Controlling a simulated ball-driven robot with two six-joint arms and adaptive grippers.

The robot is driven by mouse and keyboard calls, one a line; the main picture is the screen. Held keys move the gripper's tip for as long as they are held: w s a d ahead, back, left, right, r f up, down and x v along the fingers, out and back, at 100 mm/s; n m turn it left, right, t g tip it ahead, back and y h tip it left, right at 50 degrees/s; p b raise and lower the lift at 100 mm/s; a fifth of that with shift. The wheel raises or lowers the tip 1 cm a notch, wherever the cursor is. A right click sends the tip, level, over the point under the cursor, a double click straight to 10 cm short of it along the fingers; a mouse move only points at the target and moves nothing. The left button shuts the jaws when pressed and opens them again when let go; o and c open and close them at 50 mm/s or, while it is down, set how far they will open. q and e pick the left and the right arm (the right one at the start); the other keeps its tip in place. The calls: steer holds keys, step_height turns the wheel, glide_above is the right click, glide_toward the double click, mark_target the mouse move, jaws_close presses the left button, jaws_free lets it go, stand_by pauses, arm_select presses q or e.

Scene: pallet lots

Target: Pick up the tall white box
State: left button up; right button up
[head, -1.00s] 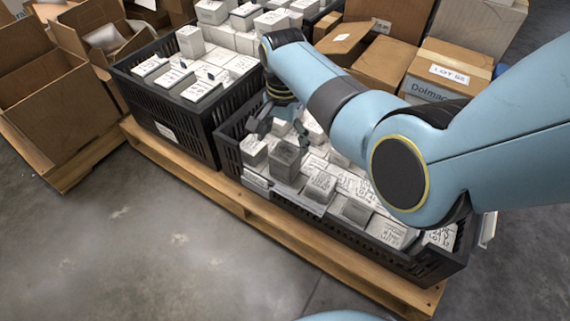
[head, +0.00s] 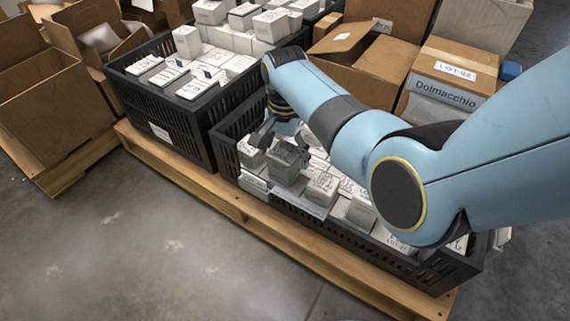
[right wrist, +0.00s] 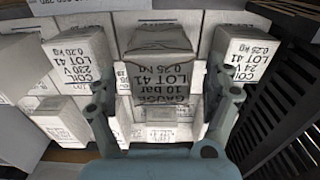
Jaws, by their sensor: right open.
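The tall white box (head: 287,163) stands upright among other white boxes in the near black crate (head: 228,150) and rises above its neighbours. It looks greyish, in shadow. In the right wrist view, a box (right wrist: 160,62) printed "LOT 41", "GAUGE" and "10 bar" lies ahead between my fingers; it seems to be the same one. My right gripper (head: 279,133) is open, at the top of the tall box. It also shows in the right wrist view (right wrist: 163,108), one finger to each side, with no clear grip on anything. My left gripper is not in view.
White boxes stand close on both sides, including a left one (right wrist: 78,68) and a right one (right wrist: 245,58). A second black crate (head: 168,125) of white boxes adjoins on the left. Both crates sit on a wooden pallet (head: 240,208). Cardboard boxes (head: 368,65) stand behind; the front floor is clear.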

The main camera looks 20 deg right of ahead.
steer(key=shift+c, duration=0.2)
steer(key=c, duration=1.3)
steer(key=shift+c, duration=1.2)
steer(key=shift+r, duration=0.15)
